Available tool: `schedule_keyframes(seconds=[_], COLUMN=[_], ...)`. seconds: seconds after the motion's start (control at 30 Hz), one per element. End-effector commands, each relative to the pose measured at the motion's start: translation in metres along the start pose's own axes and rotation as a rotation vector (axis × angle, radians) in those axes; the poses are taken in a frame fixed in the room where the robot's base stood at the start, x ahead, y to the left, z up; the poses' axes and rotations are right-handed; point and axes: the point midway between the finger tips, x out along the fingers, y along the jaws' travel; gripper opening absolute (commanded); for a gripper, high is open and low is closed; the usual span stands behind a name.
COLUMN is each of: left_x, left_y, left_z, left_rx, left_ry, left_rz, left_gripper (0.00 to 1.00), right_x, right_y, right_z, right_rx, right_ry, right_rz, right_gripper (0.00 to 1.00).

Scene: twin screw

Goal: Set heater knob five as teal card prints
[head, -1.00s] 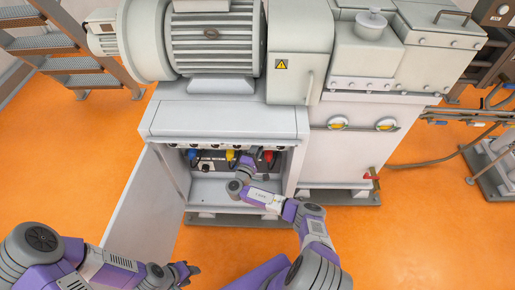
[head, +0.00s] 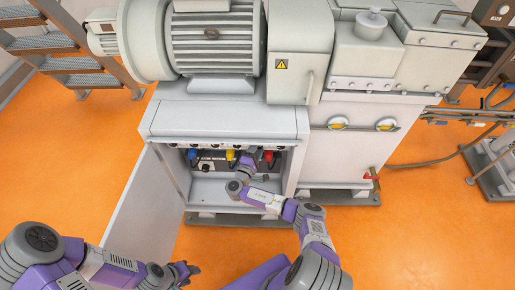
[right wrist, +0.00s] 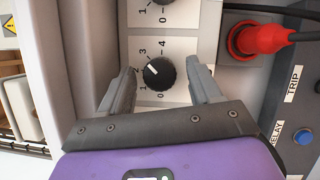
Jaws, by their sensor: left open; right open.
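A black round knob (right wrist: 159,73) on a white numbered plate shows in the right wrist view. Its white mark points up and left, toward the side of the 3; the exact setting is hard to tell. My right gripper (right wrist: 158,88) is open, with one finger on each side of this knob and no clear contact. In the head view the right arm reaches into the open cabinet, where its fingers are hard to make out. My left gripper (head: 188,270) is open and empty, low in front of the cabinet door. I cannot make out a teal card or which knob is number five.
A second knob (right wrist: 163,3) sits at the top edge of the right wrist view. A red plug (right wrist: 262,39) with a black cable and a blue button (right wrist: 304,137) are to the right. The cabinet door (head: 143,207) stands open at the left.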

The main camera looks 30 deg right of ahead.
Motion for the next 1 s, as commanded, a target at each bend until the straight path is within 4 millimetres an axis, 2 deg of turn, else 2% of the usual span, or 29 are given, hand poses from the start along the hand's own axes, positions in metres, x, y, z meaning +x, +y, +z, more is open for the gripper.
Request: schedule_keyframes(seconds=[0.3, 0.5, 1.0], left_x=[-0.006, -0.007, -0.007], left_y=[0.002, 0.003, 0.003], left_z=[0.0, 0.0, 0.0], left_rx=[0.0, 0.0, 0.0], left_ry=[0.0, 0.0, 0.0], left_rz=[0.0, 0.0, 0.0], left_gripper=[0.43, 0.43, 0.43], right_x=[-0.049, -0.07, -0.074], right_y=[0.001, 0.0, 0.0], right_z=[-0.001, -0.001, 0.0], right_rx=[0.001, 0.001, 0.0], right_ry=[0.005, 0.003, 0.002], right_rz=[-0.001, -0.001, -0.001], right_gripper=[0.63, 0.63, 0.63])
